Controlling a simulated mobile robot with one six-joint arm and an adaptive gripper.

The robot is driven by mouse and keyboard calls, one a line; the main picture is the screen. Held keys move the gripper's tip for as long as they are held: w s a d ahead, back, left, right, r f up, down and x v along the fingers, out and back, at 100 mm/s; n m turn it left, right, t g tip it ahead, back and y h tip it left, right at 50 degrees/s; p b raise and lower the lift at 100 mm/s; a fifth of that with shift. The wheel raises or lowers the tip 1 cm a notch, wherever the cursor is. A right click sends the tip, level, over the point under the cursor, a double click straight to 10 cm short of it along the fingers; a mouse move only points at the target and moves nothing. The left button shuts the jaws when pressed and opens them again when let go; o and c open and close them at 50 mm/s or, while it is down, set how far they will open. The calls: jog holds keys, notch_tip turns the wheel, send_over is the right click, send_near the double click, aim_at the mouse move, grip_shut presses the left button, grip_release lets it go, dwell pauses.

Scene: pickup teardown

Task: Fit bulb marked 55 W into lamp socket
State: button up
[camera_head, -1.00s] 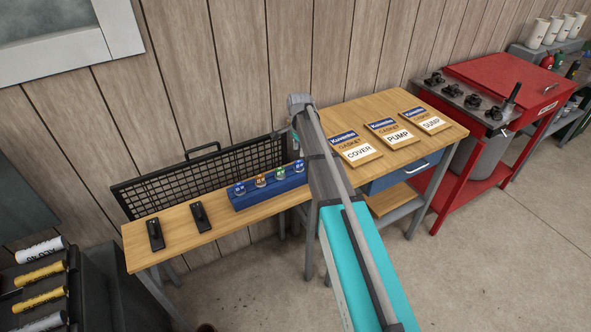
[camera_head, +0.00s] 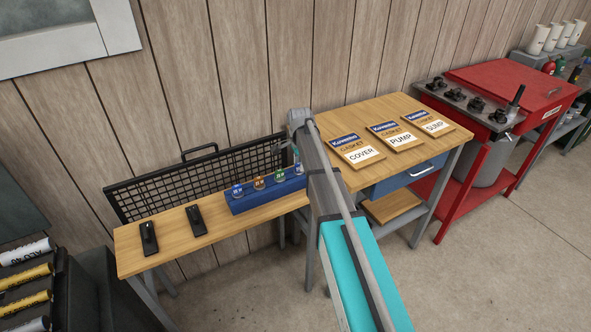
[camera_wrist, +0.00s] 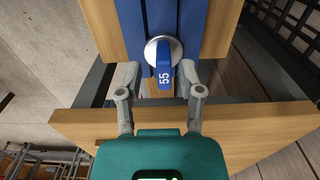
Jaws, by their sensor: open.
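A bulb (camera_wrist: 163,50) with a round silvery top and a blue tag reading 55 sits at the near end of a blue rack (camera_wrist: 160,12) in the wrist view. My gripper (camera_wrist: 160,76) is open, with one finger on each side of the tag and a gap to both; nothing is held. In the head view the blue rack (camera_head: 265,201) stands on a wooden bench with several bulbs in a row, and my arm reaches its right end. The bulb at that end (camera_head: 297,170) is partly visible beside my arm. I cannot make out a lamp socket.
Two black blocks (camera_head: 148,239) (camera_head: 196,220) stand on the wooden bench (camera_head: 172,245) left of the rack. A black mesh panel (camera_head: 180,184) is behind. A table (camera_head: 372,110) with gasket boards stands to the right, and a red parts washer (camera_head: 520,80) beyond it.

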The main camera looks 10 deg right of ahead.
jog(key=shift+c, duration=0.2)
grip_shut()
dwell(0.3)
notch_tip(320, 180, up, 7)
jog(key=p, duration=0.7)
jog(key=shift+r, duration=0.1)
dwell(0.3)
notch_tip(320, 180, up, 12)
jog(key=p, duration=1.2)
jog(key=shift+w, duration=0.2)
